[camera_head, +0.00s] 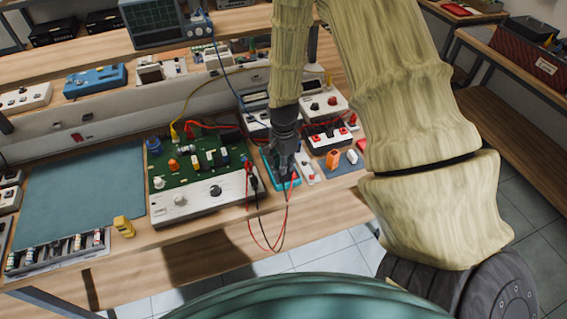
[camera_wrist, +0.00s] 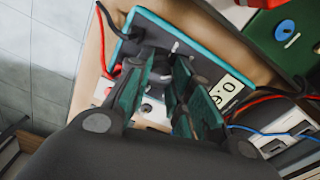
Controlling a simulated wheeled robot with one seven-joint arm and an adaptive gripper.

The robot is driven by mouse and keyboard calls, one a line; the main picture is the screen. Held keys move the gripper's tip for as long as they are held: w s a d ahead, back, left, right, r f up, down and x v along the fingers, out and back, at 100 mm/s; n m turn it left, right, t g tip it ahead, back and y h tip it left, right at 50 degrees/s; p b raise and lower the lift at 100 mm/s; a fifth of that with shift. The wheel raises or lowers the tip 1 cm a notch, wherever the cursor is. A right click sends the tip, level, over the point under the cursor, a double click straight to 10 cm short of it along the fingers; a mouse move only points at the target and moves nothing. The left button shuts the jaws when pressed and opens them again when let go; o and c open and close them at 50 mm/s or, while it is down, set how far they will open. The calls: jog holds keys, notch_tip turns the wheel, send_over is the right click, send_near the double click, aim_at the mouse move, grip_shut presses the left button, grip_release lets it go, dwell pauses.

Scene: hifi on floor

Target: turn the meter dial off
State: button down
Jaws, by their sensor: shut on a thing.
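The meter is a small teal-edged device with a dark face. It lies near the bench's front edge in the head view (camera_head: 291,184), partly hidden under my gripper (camera_head: 285,163). In the wrist view the meter (camera_wrist: 142,22) shows a pale display (camera_wrist: 231,92) with dark digits. My gripper (camera_wrist: 168,64) points down at the meter's face, with its teal-padded fingers shut on the dial. The dial is mostly hidden between and behind the fingers, so its pointer setting cannot be read.
Red and black leads (camera_head: 247,190) hang from the meter's left over the bench edge. A green circuit board unit (camera_head: 205,168) stands close on the left. Small switch boxes (camera_head: 331,139) crowd the right and back. A blue mat (camera_head: 85,190) is clear at left.

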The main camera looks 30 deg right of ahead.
jog(key=n, duration=0.4)
jog(key=shift+n, duration=2.3)
jog(key=c, duration=1.2)
grip_release()
jog(key=shift+c, duration=0.2)
notch_tip(320, 180, up, 12)
